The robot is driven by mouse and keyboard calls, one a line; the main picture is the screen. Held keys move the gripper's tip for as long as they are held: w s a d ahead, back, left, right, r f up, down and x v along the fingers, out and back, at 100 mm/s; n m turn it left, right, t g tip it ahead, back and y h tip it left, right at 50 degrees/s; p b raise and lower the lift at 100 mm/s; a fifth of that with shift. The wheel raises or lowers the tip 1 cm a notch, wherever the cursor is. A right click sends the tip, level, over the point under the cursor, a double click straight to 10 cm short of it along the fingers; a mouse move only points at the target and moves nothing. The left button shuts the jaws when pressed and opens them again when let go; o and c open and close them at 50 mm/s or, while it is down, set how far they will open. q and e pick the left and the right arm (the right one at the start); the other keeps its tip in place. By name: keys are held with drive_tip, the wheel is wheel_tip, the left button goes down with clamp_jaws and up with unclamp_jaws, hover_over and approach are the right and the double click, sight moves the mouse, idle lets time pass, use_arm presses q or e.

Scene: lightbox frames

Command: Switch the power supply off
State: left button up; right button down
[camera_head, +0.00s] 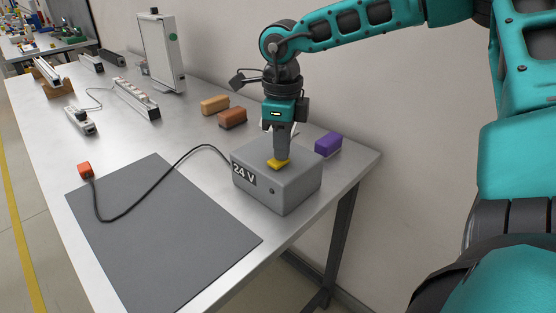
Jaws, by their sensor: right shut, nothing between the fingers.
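The power supply (296,188) is a grey box marked "24 V" standing near the right end of the metal table. A yellow switch piece (279,164) sits on its top face. My right gripper (281,157) points straight down over the box, shut, with its fingertips at the yellow piece. They look to be touching it, and they hide part of it. Whether the switch is on or off cannot be told. A black cable (150,190) runs from the box to an orange plug (85,170) on the table. My left gripper is not in view.
A dark grey mat (150,235) covers the table's front part. Tan (214,104), brown (232,118) and purple (328,144) blocks lie near the box. A white-framed panel (161,52) and power strips (137,98) stand further left. A wall runs behind the table (75,125).

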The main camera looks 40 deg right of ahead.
drive_tip(key=shift+r+p, duration=1.85)
drive_tip(key=shift+r, duration=1.6)
drive_tip(key=shift+f, duration=0.1)
